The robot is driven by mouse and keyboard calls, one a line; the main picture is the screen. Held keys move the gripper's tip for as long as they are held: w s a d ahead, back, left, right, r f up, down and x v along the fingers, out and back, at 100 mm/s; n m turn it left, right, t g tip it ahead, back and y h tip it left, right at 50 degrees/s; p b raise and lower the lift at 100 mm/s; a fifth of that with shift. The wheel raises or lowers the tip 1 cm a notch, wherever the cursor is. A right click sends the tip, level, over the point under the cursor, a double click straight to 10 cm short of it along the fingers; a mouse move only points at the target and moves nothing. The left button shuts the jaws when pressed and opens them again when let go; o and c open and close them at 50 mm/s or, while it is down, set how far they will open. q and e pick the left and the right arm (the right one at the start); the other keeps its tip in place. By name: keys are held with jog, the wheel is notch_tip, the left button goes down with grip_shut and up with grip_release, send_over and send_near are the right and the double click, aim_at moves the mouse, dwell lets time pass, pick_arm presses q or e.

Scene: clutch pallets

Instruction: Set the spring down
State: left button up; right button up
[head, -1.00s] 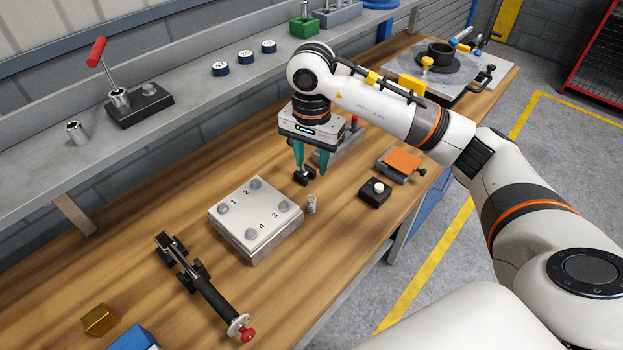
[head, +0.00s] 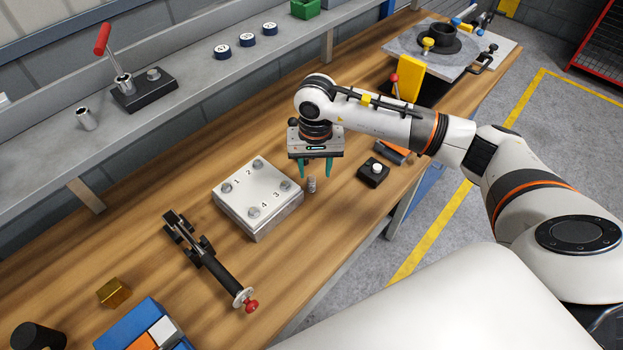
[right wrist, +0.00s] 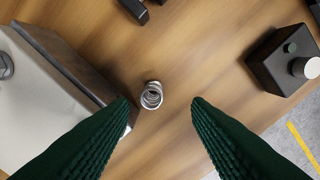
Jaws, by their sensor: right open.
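The spring (head: 312,185) is a small silver coil standing upright on the wooden bench, just right of the numbered metal plate block (head: 258,197). In the right wrist view the spring (right wrist: 152,95) is seen from above, between and beyond the two green fingertips, touching neither. My right gripper (head: 314,172) is open and empty, with its teal fingers pointing down above and around the spring's spot. The right wrist view shows its fingers (right wrist: 160,101) spread wide. My left gripper is not in view.
A black button box (head: 373,174) stands to the right of the spring. A black toggle clamp with a red tip (head: 210,260) lies left of the plate block. A brass block (head: 114,292) sits at the lower left. Bare bench lies in front of the spring.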

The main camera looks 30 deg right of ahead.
aim_at(312, 177)
jog(key=f, duration=0.1)
jog(key=f+p, duration=0.2)
jog(key=f, duration=0.1)
jog(key=shift+w+a, duration=0.3)
jog(key=shift+a, duration=0.05)
jog(key=shift+f+p, duration=0.3)
jog(key=shift+f, duration=0.35)
grip_shut()
jog(key=shift+d, duration=0.1)
jog(key=shift+r, duration=0.15)
